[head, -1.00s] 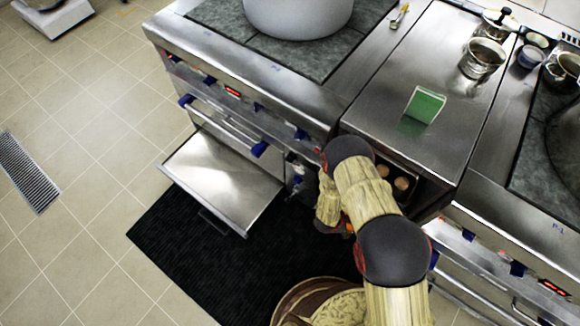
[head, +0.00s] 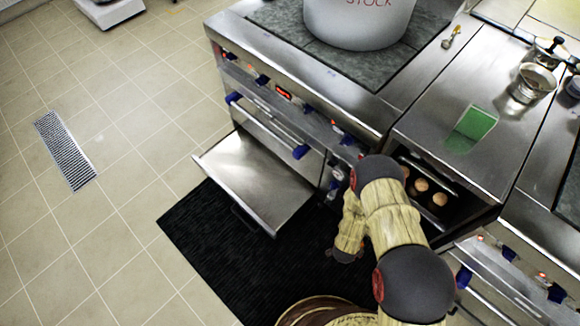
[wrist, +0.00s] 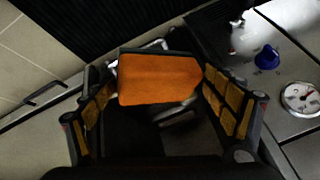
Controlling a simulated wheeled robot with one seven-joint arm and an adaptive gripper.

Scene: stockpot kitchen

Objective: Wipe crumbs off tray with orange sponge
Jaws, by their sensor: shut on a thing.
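The orange sponge (wrist: 158,80) is in the wrist view, held between the two fingers of my gripper (wrist: 155,85). In the head view the gripper's fingers and the sponge are hidden, with my arm in front of the range. A flat metal tray (head: 255,180) sticks out low from the front of the range, over the floor, to the left of my arm. Its surface looks bare and shiny; crumbs are too small to make out. A metal edge with a handle at left in the wrist view seems to be this tray (wrist: 35,135).
A black mat (head: 210,235) lies below the tray. A large stockpot (head: 360,25) stands on the range. A green-faced block (head: 475,122) stands on the steel counter. Several round brown items lie in an open compartment (head: 455,208) right of my arm. Tiled floor (head: 80,250) is clear at left.

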